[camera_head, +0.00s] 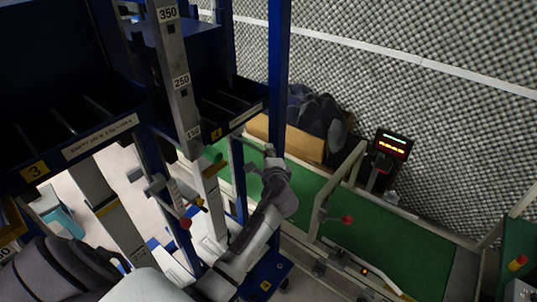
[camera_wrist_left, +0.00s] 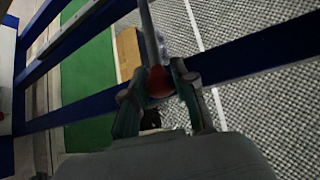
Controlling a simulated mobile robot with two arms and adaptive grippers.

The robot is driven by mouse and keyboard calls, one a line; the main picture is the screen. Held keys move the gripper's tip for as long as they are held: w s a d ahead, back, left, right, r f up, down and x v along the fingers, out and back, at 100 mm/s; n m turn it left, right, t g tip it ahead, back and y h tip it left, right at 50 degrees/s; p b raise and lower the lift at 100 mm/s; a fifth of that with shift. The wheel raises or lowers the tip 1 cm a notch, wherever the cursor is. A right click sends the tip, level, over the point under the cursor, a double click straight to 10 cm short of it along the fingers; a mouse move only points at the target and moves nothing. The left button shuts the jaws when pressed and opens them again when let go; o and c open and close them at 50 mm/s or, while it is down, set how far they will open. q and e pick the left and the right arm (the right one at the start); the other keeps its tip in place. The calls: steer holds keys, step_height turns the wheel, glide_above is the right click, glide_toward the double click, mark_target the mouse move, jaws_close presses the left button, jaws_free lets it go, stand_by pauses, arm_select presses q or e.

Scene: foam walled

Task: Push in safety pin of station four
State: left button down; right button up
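The safety pin's red ball knob (camera_wrist_left: 160,82) shows in the left wrist view, at the end of a grey rod. My left gripper (camera_wrist_left: 160,76) has one fingertip close on each side of the knob and looks closed in on it. In the head view my left gripper (camera_head: 271,160) is beside the blue upright post, right of the station four shelf (camera_head: 233,117). The knob is hidden there. How deep the pin sits cannot be told. My right gripper is not in view.
The station three shelf (camera_head: 101,137) is at the left. A red knob (camera_head: 186,223) is on a bracket below the shelves. Right of the post are a cardboard box (camera_head: 293,140), a lit display (camera_head: 393,145), a rail with another red knob (camera_head: 347,219) and a green floor strip (camera_head: 375,262).

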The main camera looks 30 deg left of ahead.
mark_target(246, 143)
arm_select(q)
steer(key=a, duration=0.8)
steer(key=shift+w+a+p, duration=0.3)
steer(key=shift+a, duration=0.1)
steer(key=shift+r, duration=0.1)
steer(key=c, duration=1.2)
jaws_free()
steer(key=shift+a, duration=0.15)
